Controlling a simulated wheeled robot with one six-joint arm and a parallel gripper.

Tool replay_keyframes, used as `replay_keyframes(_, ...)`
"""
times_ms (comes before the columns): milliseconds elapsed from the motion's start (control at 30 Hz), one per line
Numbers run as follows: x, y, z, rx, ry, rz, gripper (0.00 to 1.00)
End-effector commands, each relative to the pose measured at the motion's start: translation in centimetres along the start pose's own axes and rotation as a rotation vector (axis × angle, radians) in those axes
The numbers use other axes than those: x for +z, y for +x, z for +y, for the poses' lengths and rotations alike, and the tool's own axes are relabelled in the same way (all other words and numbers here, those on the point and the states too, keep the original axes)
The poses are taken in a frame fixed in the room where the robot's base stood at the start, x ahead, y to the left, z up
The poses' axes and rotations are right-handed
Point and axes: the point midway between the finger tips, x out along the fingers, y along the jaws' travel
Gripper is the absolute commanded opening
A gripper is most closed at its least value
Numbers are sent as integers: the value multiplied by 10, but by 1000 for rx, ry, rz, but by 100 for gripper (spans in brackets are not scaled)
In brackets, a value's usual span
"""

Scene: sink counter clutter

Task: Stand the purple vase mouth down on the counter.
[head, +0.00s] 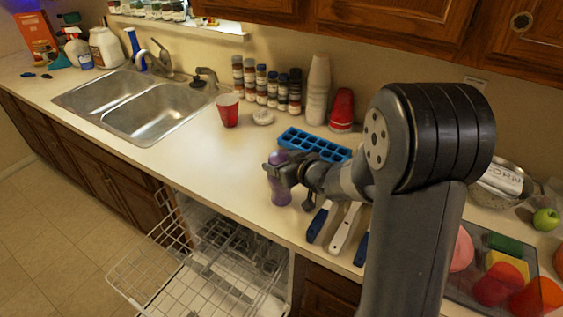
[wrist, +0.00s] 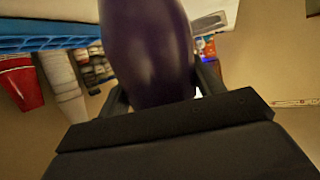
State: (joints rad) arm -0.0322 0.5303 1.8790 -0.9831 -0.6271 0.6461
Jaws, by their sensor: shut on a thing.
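The purple vase (head: 280,190) is near the counter's front edge in the head view, roughly upright in its long axis. My gripper (head: 283,171) is shut around its upper part from the right. In the wrist view the vase (wrist: 148,50) fills the top middle, between the two dark fingers of my gripper (wrist: 162,92). The wrist picture is turned over, with the counter at its top. I cannot tell which end of the vase is the mouth, or whether its lower end touches the counter (head: 195,160).
A blue ice tray (head: 313,145) lies behind the gripper. A red cup (head: 228,110) stands left of it, beyond clear counter. Blue-handled utensils (head: 318,222) lie to the right. An open dishwasher rack (head: 190,265) is below the front edge. The sink (head: 150,108) is far left.

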Motion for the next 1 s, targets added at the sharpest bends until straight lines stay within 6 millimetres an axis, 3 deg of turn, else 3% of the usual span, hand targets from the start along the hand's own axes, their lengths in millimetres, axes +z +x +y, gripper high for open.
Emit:
replay_keyframes(600, 8, 4, 0, 0, 0, 2, 30)
replay_keyframes(633, 8, 3, 0, 0, 0, 2, 66)
replay_keyframes(900, 8, 3, 0, 0, 0, 1, 88)
replay_keyframes(1000, 8, 3, 0, 0, 0, 0, 89)
